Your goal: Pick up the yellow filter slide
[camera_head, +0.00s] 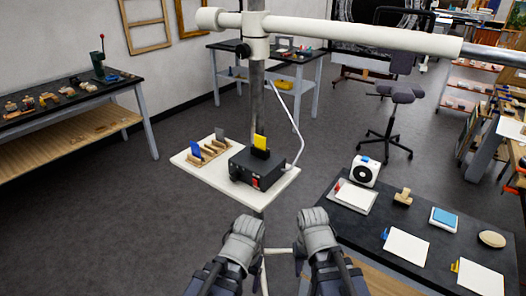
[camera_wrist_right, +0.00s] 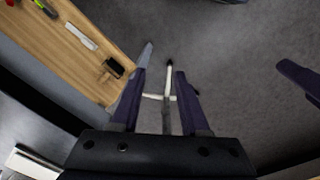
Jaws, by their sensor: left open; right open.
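The yellow filter slide (camera_head: 260,142) stands upright in the black box (camera_head: 258,168) on a white board. That board (camera_head: 275,193) is fixed on a post ahead of me. My left gripper (camera_head: 247,226) is below the board in the head view, apart from the slide. My right gripper (camera_head: 313,217) is to its right, below and right of the board; its fingertips are hard to make out in the head view. In the right wrist view my right gripper (camera_wrist_right: 160,85) has its two fingers spread with nothing held between them.
A wooden rack (camera_head: 212,152) with a blue slide (camera_head: 195,149) and a grey slide (camera_head: 220,134) stands left of the box. A dark table (camera_head: 365,222) with several cards and a white device (camera_head: 364,171) lies at the right.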

